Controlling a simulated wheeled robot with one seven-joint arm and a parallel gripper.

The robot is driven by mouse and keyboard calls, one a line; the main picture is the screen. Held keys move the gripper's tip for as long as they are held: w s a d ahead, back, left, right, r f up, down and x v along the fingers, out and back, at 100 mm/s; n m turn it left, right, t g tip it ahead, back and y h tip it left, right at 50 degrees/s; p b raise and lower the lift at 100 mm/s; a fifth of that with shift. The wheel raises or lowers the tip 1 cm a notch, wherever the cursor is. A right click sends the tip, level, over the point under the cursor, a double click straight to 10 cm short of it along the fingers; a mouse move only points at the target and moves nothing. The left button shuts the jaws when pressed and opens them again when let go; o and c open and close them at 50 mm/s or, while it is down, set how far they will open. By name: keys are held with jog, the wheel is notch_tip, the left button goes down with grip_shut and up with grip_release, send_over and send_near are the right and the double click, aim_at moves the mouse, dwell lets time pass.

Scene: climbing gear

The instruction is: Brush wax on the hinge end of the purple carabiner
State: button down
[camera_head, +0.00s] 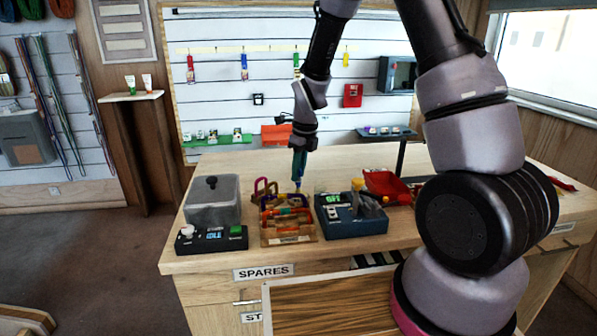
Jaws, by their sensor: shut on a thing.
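My gripper (301,146) points down over the workbench, shut on a teal brush-like tool (299,165). The tool hangs nearly upright with its lower end just above the back of a wooden carabiner rack (291,241). Several carabiners stand in the rack. A dark purple carabiner (284,200) appears near the back of it, just below the tool's tip. Orange ones stand in front and partly cover it. A reddish-purple loop (262,187) stands behind and left. I cannot tell whether the tip touches a carabiner, nor which end is the hinge end.
A grey lidded tank (213,203) and a black control box (211,238) stand left of the rack. A dark blue device (352,220) stands close on its right, with a red scoop-shaped bin (386,186) beyond. The bench (233,165) is clear at the back left.

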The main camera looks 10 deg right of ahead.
dwell(0.4)
jog(key=shift+r, duration=3.45)
jog(key=shift+s, duration=0.1)
